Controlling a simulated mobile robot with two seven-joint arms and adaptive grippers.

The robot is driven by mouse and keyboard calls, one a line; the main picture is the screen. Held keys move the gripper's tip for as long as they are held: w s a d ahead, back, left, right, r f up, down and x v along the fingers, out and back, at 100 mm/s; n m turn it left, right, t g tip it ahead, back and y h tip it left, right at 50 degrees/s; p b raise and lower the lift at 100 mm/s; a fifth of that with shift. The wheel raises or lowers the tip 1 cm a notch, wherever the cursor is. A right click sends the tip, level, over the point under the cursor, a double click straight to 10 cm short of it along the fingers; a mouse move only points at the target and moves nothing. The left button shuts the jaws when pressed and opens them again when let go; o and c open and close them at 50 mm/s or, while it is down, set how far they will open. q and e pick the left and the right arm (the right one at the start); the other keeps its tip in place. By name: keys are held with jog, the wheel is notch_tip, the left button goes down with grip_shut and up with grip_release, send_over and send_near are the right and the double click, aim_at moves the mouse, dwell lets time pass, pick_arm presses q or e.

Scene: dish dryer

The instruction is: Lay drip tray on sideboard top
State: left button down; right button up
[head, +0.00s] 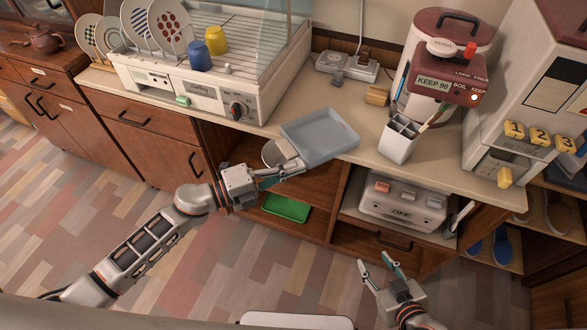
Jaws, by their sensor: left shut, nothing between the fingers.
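The drip tray, a shallow grey-blue rectangular tray (322,134), lies at the front of the sideboard top (283,98), face up. Its near corner reaches to or past the front edge; I cannot tell how much overhangs. My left gripper (298,166) is shut and empty just below and in front of the tray's near side. I cannot tell whether its fingertips touch the tray. My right gripper (375,262) is open and empty, low in front of the cabinet, well away from the tray.
The dish dryer (190,92) with plates and cups stands left of the tray. Below are a green tray (286,207) and an appliance marked OFF (401,208).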

aim_at(307, 145)
pick_arm(q)
jog(key=w+d, duration=0.1)
jog(key=w, duration=0.2)
jog(key=w+d+b, duration=0.1)
jog(key=w, duration=0.1)
jog(key=w+d+b, duration=0.1)
jog(key=w, duration=0.2)
jog(key=shift+w+f, duration=0.1)
jog(key=shift+w, duration=0.5)
